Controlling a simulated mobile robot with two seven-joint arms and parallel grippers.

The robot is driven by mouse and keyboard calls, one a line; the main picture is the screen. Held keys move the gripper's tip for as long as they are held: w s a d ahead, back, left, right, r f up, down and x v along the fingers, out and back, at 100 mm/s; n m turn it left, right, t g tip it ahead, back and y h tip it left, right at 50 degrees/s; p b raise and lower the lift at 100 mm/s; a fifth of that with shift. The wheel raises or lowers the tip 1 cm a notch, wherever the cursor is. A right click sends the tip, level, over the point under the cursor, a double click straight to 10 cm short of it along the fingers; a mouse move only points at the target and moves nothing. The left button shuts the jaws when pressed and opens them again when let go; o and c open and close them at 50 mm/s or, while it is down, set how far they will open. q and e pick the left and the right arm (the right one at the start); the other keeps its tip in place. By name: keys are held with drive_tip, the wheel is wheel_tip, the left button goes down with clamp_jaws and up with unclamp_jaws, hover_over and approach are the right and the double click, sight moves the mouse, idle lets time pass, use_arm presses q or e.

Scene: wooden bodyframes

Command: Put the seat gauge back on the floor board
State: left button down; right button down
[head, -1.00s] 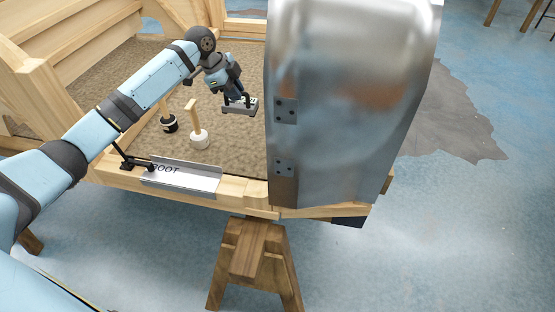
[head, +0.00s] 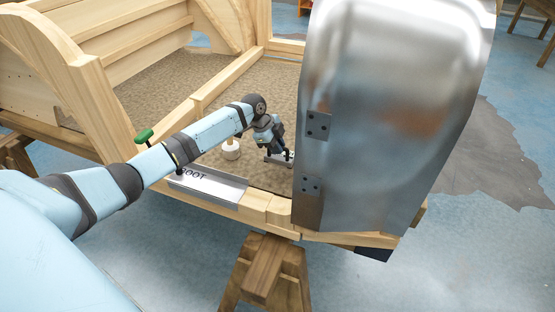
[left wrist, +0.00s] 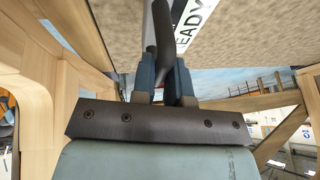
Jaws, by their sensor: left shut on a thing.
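The seat gauge (head: 267,158) shows as a small grey bar under my left gripper (head: 285,150) in the head view, low over the brown floor board (head: 150,94). I cannot tell whether it touches the board. My left gripper is shut on it. In the left wrist view, my left gripper (left wrist: 165,85) closes around a dark curved grip (left wrist: 163,40), with brown floor covering beyond. A white strip lettered "READY" (left wrist: 192,18) shows beside the grip. The metal panel hides part of the floor near the gripper in the head view. My right gripper is not in view.
A tall curved metal panel (head: 390,110) stands just right of my gripper. A white-headed mallet (head: 231,153) stands to its left. A "BOOT" tray (head: 222,190) sits on the front rail. A green handle (head: 144,135) shows behind my arm.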

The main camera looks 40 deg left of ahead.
sight(278, 158)
use_arm(q)
wheel_tip(278, 158, down, 5)
drive_tip(key=shift+r+b, duration=0.2)
drive_tip(key=shift+b, duration=0.15)
drive_tip(key=shift+f, duration=0.2)
drive_tip(key=c, duration=1.6)
unclamp_jaws()
drive_tip(key=shift+f, duration=0.15)
drive_tip(key=o, duration=0.5)
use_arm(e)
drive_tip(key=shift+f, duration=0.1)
